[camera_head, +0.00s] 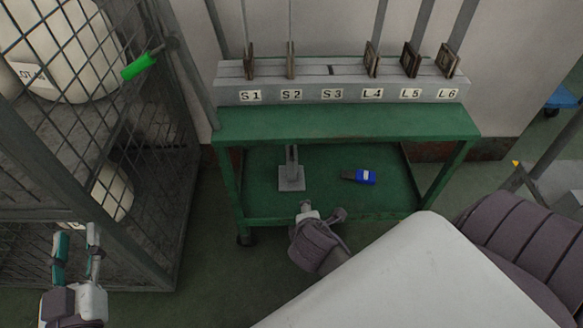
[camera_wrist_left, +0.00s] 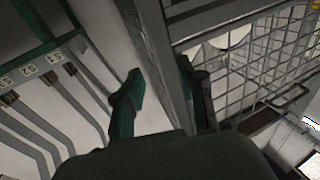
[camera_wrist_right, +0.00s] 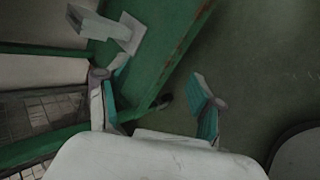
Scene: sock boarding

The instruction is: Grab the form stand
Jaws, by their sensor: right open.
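The form stand is likely the grey upright post on a square base (camera_head: 291,180) on the green cart's lower shelf. My left gripper (camera_head: 77,248) is open and empty at the lower left, by the cage.
A blue-handled tool (camera_head: 364,177) lies right of the stand on the lower shelf. The green cart (camera_head: 350,121) carries a grey rack (camera_head: 338,92) labelled S1 to L6 with several upright forms. A wire cage (camera_head: 150,190) with white bags stands left.

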